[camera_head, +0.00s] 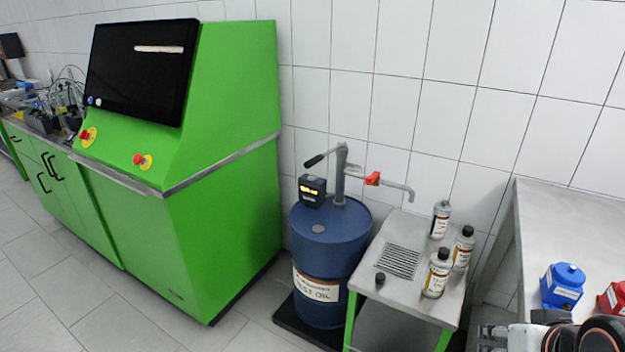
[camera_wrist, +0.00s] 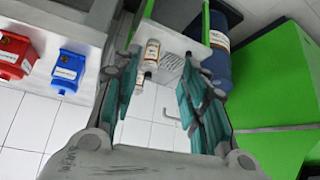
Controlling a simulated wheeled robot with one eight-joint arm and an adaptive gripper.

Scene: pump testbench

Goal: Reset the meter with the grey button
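The meter (camera_head: 313,191) is a small black box with a yellow-lit display, on the hand-pump assembly on top of the blue oil drum (camera_head: 325,265). A grey button is too small to make out on it. In the head view my gripper (camera_head: 488,335) is partly in frame at the bottom right, well right of the drum and in front of the small table. In the wrist view my gripper (camera_wrist: 161,62) is open and empty, its teal-padded fingers apart. The drum (camera_wrist: 217,62) shows there beyond the fingers, at the upper right; I cannot make out the meter.
A small steel table (camera_head: 412,242) with a grate, several bottles and a black cap stands right of the drum. The pump's spout with a red valve (camera_head: 373,179) reaches over it. A green console (camera_head: 215,190) stands left. A bench (camera_head: 560,215) at right holds blue and red containers.

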